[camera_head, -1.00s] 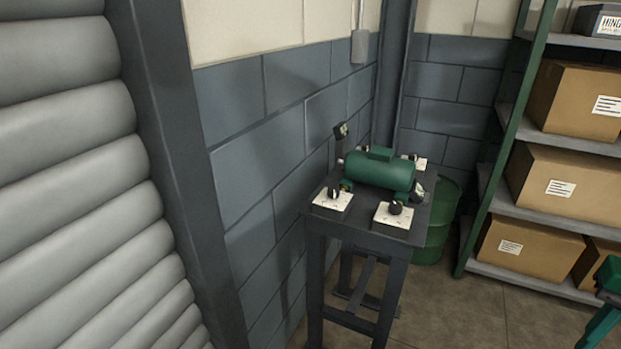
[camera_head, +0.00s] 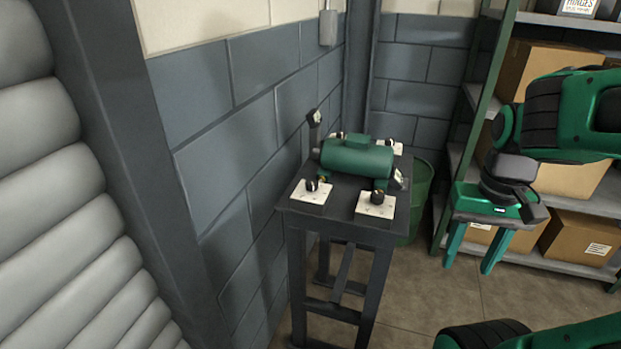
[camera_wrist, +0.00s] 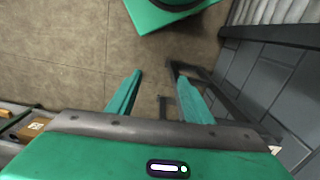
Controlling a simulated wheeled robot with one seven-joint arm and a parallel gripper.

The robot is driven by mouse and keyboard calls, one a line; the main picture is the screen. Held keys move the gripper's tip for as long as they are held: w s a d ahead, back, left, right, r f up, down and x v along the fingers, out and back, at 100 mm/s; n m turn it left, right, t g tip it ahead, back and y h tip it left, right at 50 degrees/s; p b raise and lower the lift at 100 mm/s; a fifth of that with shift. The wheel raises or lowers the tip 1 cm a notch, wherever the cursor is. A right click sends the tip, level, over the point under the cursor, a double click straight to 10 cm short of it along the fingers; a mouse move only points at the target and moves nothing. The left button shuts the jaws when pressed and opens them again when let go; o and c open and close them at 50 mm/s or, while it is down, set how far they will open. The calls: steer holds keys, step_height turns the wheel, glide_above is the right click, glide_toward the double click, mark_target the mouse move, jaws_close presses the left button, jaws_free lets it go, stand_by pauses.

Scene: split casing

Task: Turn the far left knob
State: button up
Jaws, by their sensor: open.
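A dark table (camera_head: 340,226) against the wall holds a green cylindrical motor (camera_head: 357,158) and several knobs on white plates. The far left knob (camera_head: 339,135) is a small dark knob behind the motor, and its plate is mostly hidden. The near left knob (camera_head: 311,185) and near right knob (camera_head: 377,197) show clearly. A far right plate (camera_head: 390,146) shows partly behind the motor. My gripper (camera_head: 473,266) is open and empty, pointing down, right of the table and apart from it. The wrist view shows its two spread fingers (camera_wrist: 160,78) with only floor between the tips.
A dark upright piece (camera_head: 315,125) with a small face stands at the table's left rear. A green barrel (camera_head: 421,195) stands behind the table's right side. Shelves with boxes (camera_head: 600,248) stand at right. Floor between is clear.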

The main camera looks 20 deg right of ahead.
steer(key=w+a+r+m, duration=0.15)
steer(key=w+r, duration=0.35)
steer(key=w, duration=0.5)
steer(key=m, duration=0.6)
glide_toward(313, 182)
step_height(313, 182, down, 9)
steer(key=shift+s+a+r, duration=0.1)
steer(key=shift+a+r, duration=0.05)
steer(key=c, duration=1)
steer(key=shift+d, duration=0.2)
steer(key=shift+c, duration=0.2)
steer(key=shift+a+n, duration=0.1)
steer(key=shift+n, duration=0.15)
